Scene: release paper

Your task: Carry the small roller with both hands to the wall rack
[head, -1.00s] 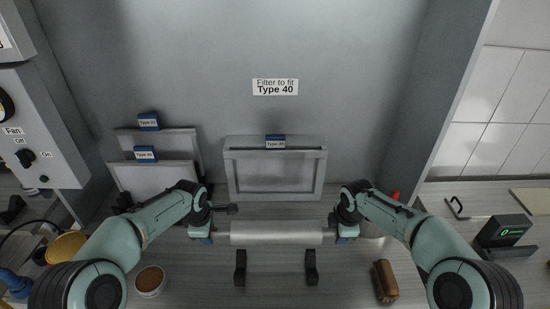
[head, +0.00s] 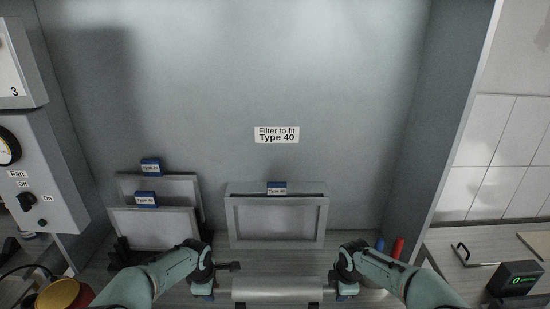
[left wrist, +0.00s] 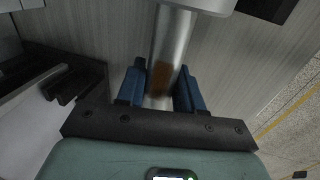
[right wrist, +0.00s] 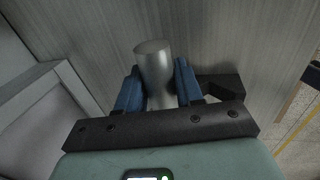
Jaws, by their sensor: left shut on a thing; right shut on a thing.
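The small roller (head: 277,288) is a pale grey horizontal cylinder at the bottom of the head view. My left gripper (head: 203,290) holds its left end and my right gripper (head: 346,290) holds its right end. In the left wrist view the blue fingers close around the bare metal shaft (left wrist: 174,38), with the thicker pale body beyond. In the right wrist view they close around the metal shaft end (right wrist: 153,65). The roller looks roughly level. I cannot make out a wall rack in the head view.
A framed filter (head: 276,221) marked Type 40 stands behind the roller. Two more framed panels (head: 152,228) stand to its left. A fan control box (head: 35,187) is at left. Red (head: 398,248) and blue handles, and a digital scale (head: 515,279), are at right.

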